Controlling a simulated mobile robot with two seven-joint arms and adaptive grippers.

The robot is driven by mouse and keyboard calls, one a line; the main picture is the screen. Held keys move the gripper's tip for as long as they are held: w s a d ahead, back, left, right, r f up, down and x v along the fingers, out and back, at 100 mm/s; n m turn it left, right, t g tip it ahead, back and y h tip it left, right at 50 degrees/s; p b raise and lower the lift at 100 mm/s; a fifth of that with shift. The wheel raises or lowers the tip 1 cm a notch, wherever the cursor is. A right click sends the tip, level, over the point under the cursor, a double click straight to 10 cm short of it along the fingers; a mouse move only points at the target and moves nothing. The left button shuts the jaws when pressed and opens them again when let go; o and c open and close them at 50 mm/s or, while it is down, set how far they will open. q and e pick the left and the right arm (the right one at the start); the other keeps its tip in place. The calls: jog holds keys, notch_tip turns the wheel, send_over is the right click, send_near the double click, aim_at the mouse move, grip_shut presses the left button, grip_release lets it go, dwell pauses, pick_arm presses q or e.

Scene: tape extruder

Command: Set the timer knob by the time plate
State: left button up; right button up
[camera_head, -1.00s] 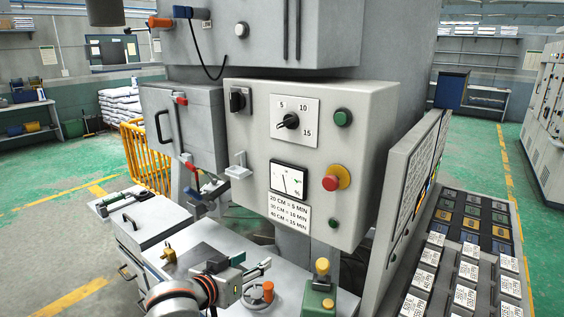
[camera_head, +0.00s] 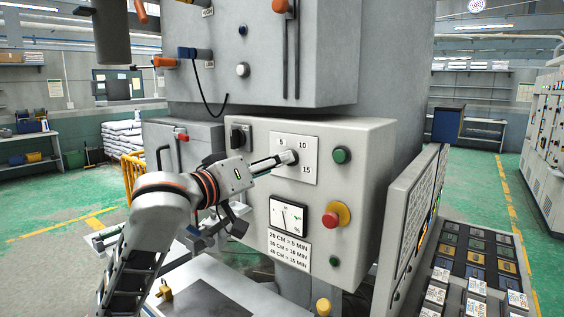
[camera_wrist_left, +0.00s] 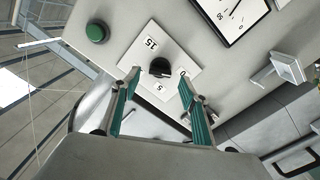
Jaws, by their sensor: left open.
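The timer dial plate (camera_head: 309,176) is a white square marked 5, 10 and 15 on the grey control box. My left gripper (camera_head: 287,158) reaches it from the left and covers the knob in the head view. In the left wrist view the black timer knob (camera_wrist_left: 160,67) sits on the dial plate (camera_wrist_left: 146,45), between the open fingertips of my left gripper (camera_wrist_left: 158,76). I cannot tell whether the fingers touch it or where it points. The time plate (camera_head: 289,249) below reads 20 cm = 5 min, 30 cm = 10 min, 40 cm = 15 min. My right gripper is out of view.
A green button (camera_head: 341,155), a red stop button on yellow (camera_head: 333,216) and a meter (camera_head: 288,215) share the panel. A black switch (camera_head: 239,137) is left of the dial. A slanted board (camera_head: 404,215) stands at the right.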

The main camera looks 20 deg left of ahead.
pick_arm(q)
jog(key=shift+x, duration=1.95)
jog(key=c, duration=1.1)
